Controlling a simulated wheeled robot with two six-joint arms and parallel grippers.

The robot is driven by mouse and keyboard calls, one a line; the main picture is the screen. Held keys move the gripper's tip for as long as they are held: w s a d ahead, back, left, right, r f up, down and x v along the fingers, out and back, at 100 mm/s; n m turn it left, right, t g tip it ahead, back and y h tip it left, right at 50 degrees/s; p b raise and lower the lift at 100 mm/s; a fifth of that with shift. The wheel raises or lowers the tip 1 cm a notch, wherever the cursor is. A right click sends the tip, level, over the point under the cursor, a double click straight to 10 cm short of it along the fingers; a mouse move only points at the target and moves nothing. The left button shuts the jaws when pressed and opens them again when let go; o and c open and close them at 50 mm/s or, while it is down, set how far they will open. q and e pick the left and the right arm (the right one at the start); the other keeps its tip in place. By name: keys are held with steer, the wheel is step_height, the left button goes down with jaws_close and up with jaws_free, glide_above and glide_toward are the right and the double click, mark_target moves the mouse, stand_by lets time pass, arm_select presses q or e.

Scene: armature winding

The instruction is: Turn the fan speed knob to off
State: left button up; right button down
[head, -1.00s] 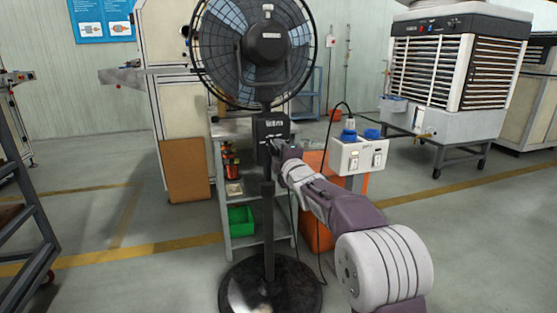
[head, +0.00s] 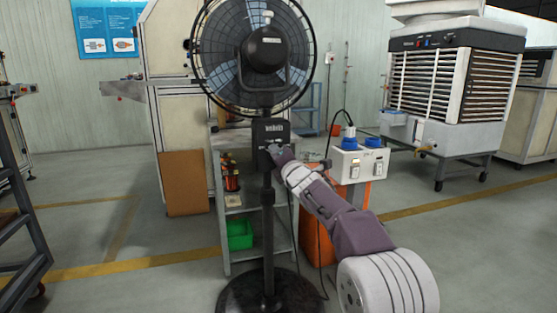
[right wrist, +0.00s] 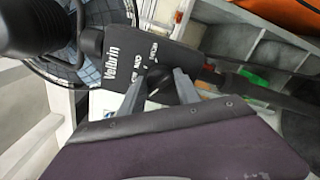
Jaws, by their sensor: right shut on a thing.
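The black pedestal fan (head: 262,55) stands upright in the middle of the head view. Its control box (head: 271,130) sits on the pole below the fan cage. My right gripper (head: 277,150) reaches to the lower front of this box. In the right wrist view the box (right wrist: 115,62) carries white lettering and small markings. There the two fingers of my right gripper (right wrist: 160,87) are closed on the dark round speed knob (right wrist: 158,84), at the lower edge of the box. The knob's setting is too small to tell. My left gripper is not in view.
A white socket box (head: 360,162) with blue plugs stands right of the fan, near my right arm, and a black cable hangs there. A grey shelf (head: 228,262) with a green bin (head: 240,234) is behind the pole.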

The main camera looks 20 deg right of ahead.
stand_by(0.4)
steer(key=c, duration=0.9)
jaws_free()
steer(key=shift+s, duration=0.1)
steer(key=s+b, duration=0.1)
steer(key=s, duration=0.8)
steer(key=shift+d, duration=0.1)
